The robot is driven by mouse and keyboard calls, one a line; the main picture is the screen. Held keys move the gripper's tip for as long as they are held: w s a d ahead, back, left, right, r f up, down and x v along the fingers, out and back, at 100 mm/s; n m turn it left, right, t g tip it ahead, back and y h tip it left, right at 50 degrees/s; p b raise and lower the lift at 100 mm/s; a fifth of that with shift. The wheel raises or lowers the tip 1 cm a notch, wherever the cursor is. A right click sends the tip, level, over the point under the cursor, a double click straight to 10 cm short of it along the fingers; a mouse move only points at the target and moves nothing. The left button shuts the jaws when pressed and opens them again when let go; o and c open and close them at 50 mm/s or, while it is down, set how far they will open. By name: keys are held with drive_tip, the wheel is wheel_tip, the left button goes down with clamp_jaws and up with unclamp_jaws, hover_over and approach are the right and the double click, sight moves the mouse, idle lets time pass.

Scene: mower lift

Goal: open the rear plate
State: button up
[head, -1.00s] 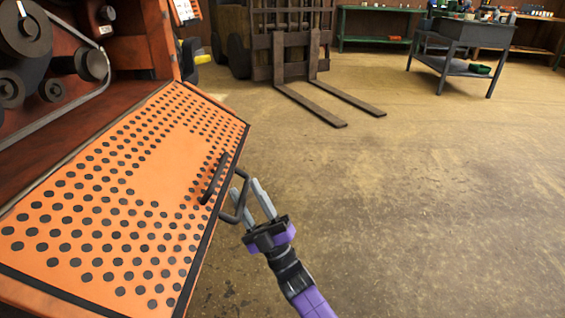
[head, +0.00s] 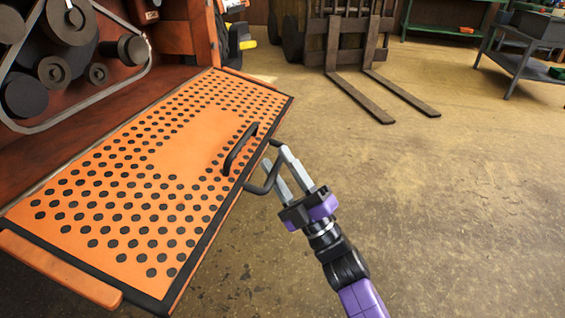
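The rear plate (head: 165,165) is an orange panel with black dots and a dark edge. It is swung down from the orange machine and slopes outward, with the space behind it exposed. A dark handle (head: 238,150) stands on its upper face near the outer edge. A second dark bent handle (head: 262,188) sticks out past that edge on the outer side. My gripper (head: 280,162) is at this outer handle. Its two grey fingers are visibly apart, and the handle passes close to or between them; whether they touch it is unclear.
The machine's belt and dark pulleys (head: 70,70) are exposed at the upper left. A forklift (head: 350,45) has its forks (head: 375,95) low over the floor at the back. A dark workbench (head: 520,60) stands at the upper right. The floor (head: 450,210) to the right is clear.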

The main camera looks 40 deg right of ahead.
drive_tip(key=shift+r, duration=0.15)
drive_tip(key=s+a+f+b, duration=0.1)
drive_tip(key=a+f+b, duration=0.2)
drive_tip(key=f, duration=0.5)
drive_tip(key=shift+s+f+b, duration=0.25)
drive_tip(key=shift+b, duration=0.3)
idle(0.5)
